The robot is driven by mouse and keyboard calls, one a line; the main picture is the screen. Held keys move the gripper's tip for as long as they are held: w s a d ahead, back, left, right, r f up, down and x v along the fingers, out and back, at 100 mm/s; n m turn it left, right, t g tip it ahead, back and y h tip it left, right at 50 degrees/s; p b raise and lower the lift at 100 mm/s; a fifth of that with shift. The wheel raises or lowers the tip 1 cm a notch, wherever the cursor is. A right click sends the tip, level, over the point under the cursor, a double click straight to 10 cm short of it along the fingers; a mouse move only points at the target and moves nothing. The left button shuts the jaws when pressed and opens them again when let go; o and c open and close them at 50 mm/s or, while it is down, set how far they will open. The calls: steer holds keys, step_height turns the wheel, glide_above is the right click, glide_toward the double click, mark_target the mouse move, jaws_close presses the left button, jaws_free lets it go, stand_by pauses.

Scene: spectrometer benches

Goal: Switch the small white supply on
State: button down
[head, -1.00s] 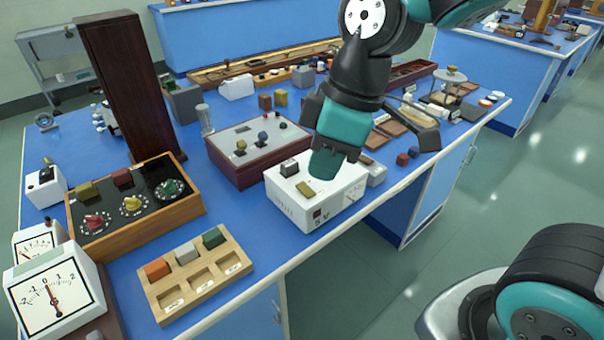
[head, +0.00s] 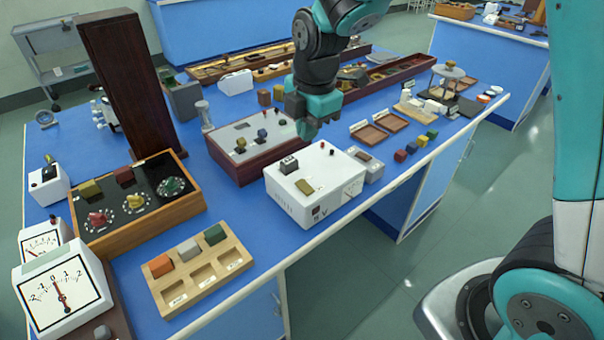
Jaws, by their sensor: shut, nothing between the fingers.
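The small white supply (head: 285,197) is a white box near the front edge of the blue bench, in the middle of the head view. On its top are a dark grey block-like part (head: 289,164), a yellow-green piece (head: 304,187) and a small dark red knob. I cannot tell the switch's position. My gripper (head: 307,136) is shut and empty, above the supply's back edge and apart from its front face.
A maroon box with knobs (head: 238,175) stands just behind and left of the supply. A small grey-white box (head: 373,170) sits close on its right. A wooden tray with blocks (head: 208,300) lies front left. Some bare blue bench shows between them.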

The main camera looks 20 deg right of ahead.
mark_target(301, 182)
steer(key=f, duration=0.4)
steer(key=w+f+p, duration=0.1)
steer(key=f, duration=0.8)
steer(key=shift+w+a, duration=0.25)
steer(key=shift+w, duration=0.15)
